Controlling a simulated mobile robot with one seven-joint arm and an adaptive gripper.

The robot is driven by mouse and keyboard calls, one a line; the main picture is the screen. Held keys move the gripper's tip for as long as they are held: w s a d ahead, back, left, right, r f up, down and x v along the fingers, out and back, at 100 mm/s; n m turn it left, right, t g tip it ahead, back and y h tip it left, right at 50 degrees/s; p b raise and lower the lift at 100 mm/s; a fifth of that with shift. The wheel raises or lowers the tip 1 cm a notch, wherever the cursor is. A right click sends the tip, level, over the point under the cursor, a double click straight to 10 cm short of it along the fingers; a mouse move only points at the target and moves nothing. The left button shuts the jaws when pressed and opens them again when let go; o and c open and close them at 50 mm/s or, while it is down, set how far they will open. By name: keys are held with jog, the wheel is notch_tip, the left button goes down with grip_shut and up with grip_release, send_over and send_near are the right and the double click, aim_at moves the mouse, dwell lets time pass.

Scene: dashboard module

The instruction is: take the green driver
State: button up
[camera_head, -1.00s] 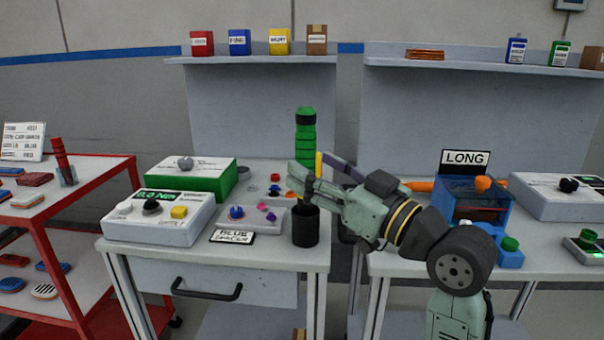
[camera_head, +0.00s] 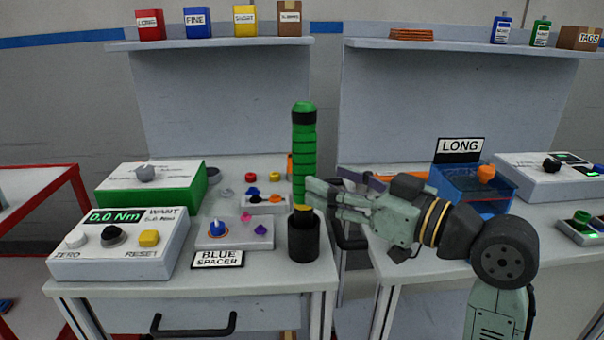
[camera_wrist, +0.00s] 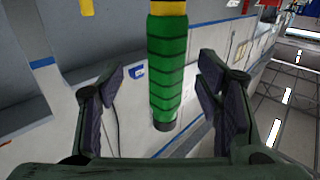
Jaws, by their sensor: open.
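The green driver (camera_head: 304,150) stands upright with a ribbed green handle, a black cap and a yellow collar. Its lower end is in a black cup (camera_head: 303,240) near the table's front right corner. My gripper (camera_head: 325,190) is open, just right of the driver's lower handle. In the wrist view the driver (camera_wrist: 168,62) appears between the two spread fingers of my gripper (camera_wrist: 162,80), with gaps on both sides. I cannot tell how far it reaches in between the pads. The shaft inside the cup is hidden.
A torque meter box (camera_head: 120,245) reading 0.0 Nm and a green-sided box (camera_head: 150,187) stand left. A blue bin (camera_head: 470,190) with a LONG sign stands right.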

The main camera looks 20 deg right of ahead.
aim_at(314, 175)
jog(key=x, duration=0.1)
jog(key=p+x, duration=0.1)
jog(key=x, duration=0.1)
jog(key=p+x, duration=0.1)
jog(key=x, duration=0.1)
jog(key=shift+s+a+r, duration=0.25)
jog(key=shift+a+r, duration=0.1)
jog(key=shift+a, duration=0.05)
jog(key=shift+w+a+f, duration=0.1)
jog(key=shift+w+a, duration=0.05)
jog(key=shift+w, duration=0.3)
grip_shut()
